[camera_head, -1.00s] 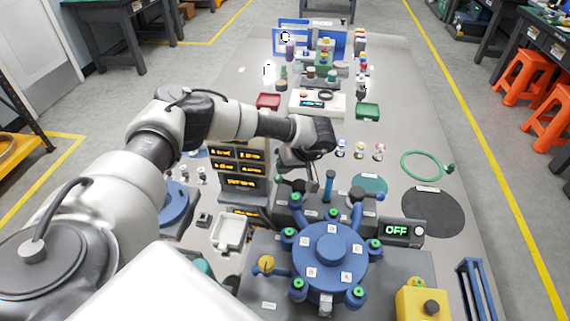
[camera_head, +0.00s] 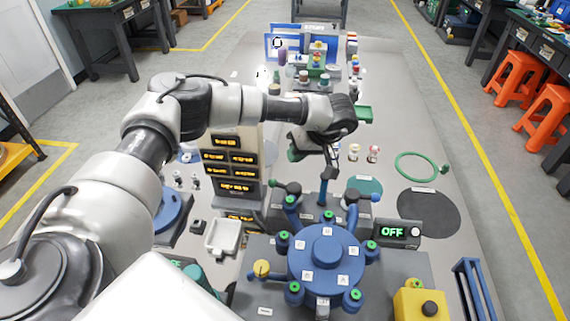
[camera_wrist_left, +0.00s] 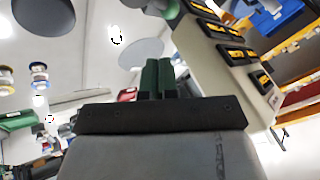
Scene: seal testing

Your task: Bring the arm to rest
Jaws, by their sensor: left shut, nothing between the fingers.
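My left arm (camera_head: 235,105) reaches in from the left, over the table, with its wrist bent. Its left gripper (camera_head: 293,155) hangs beyond the blue rotary device, right of the display stand. In the left wrist view the two dark green fingers (camera_wrist_left: 158,78) lie side by side, shut, with nothing between them. The gripper is clear of the table and holds nothing. The arm hides part of the table behind it. My right gripper is in neither view.
A display stand (camera_head: 233,172) with orange readouts rises close left of the gripper. A blue rotary device (camera_head: 325,258) with several arms stands in front, beside an OFF display (camera_head: 393,232). A yellow button box (camera_head: 422,305) is at front right. A green ring (camera_head: 417,167) lies right.

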